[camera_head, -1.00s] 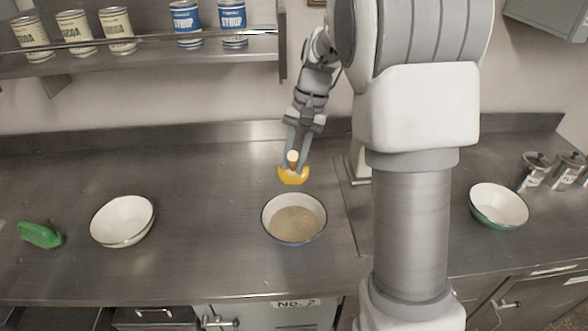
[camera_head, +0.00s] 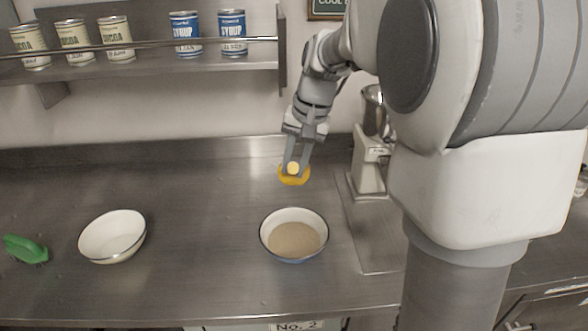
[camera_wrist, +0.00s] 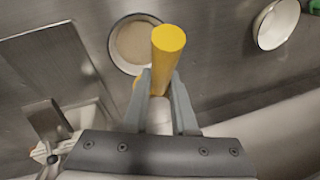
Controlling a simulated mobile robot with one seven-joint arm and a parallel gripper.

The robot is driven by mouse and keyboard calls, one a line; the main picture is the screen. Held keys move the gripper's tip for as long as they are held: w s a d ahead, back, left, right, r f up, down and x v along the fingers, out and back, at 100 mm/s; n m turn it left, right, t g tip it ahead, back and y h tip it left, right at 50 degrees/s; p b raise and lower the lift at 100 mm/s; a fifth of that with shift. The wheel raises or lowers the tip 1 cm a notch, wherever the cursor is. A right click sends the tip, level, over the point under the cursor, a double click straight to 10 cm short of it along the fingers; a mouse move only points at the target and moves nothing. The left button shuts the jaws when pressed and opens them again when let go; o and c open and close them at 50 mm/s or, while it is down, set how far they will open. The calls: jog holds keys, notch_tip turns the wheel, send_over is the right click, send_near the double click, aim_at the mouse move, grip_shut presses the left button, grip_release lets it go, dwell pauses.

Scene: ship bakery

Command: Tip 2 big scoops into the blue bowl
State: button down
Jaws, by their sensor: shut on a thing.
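My gripper (camera_head: 295,158) is shut on a yellow scoop (camera_head: 294,178), held above the counter behind the blue bowl (camera_head: 286,216). The scoop's rounded handle end faces the head camera, and its cup is largely hidden. In the wrist view, the yellow handle (camera_wrist: 166,58) stands up between the fingers (camera_wrist: 162,82). The bowl is white inside with a dark blue rim and outside, and holds tan powder (camera_head: 295,240). It also shows in the wrist view (camera_wrist: 114,50), partly covered by the handle. I cannot tell whether the scoop holds anything.
An empty white bowl (camera_head: 112,229) stands to the left, with a green brush-like object (camera_head: 26,249) beyond it. A mixer (camera_head: 368,165) stands behind right. A shelf (camera_head: 150,66) holds cocoa and syrup cans. Counter between the bowls is clear.

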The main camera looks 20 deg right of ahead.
jog(key=shift+r+n+t+h+b, duration=0.2)
jog(key=shift+t+b, duration=0.85)
jog(key=shift+b, duration=1.25)
jog(key=shift+n+t+h+b, duration=0.1)
jog(key=shift+t+h+b, duration=0.2)
jog(key=shift+t+b, duration=1.35)
jog(key=shift+r+g+b, duration=0.3)
jog(key=shift+b, duration=0.85)
